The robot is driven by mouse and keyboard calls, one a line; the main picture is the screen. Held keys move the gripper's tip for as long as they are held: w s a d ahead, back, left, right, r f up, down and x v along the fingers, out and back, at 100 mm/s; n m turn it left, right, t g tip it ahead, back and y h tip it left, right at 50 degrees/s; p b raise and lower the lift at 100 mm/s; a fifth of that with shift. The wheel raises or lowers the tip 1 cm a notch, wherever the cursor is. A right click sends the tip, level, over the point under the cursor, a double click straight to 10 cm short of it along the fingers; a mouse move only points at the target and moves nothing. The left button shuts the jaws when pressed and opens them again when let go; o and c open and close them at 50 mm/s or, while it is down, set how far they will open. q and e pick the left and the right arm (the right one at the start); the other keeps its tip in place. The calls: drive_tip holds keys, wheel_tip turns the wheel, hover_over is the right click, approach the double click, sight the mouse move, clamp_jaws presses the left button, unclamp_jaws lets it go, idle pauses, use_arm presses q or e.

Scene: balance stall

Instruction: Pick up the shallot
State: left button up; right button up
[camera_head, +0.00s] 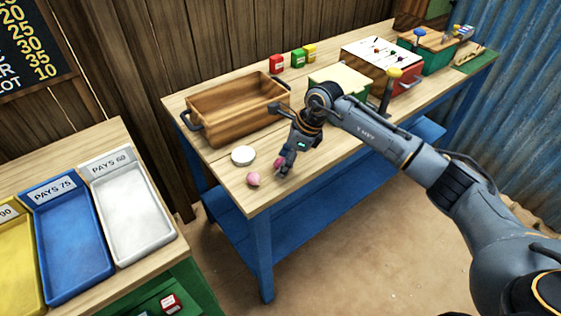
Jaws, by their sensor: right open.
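Two small pinkish bulbs lie near the front left corner of the wooden table top. The paler pink bulb (253,180) has a small pointed tip and lies in the open near the front edge. The deeper pink bulb (279,162) is partly hidden by my right gripper. I cannot tell for certain which of the two is the shallot. My right gripper (284,173) points down beside the deeper pink bulb, with its jaws open. Whether it touches that bulb is not clear. My left gripper is not in view.
A white round dish (243,156) lies behind the bulbs. A wooden tray (222,116) with dark handles stands behind it. Small red, green and yellow boxes (297,58) stand at the back. The blue-legged table (320,158) has its front edge close by. Coloured pay trays (130,225) are at left.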

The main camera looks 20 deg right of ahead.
drive_tip(key=c, duration=1)
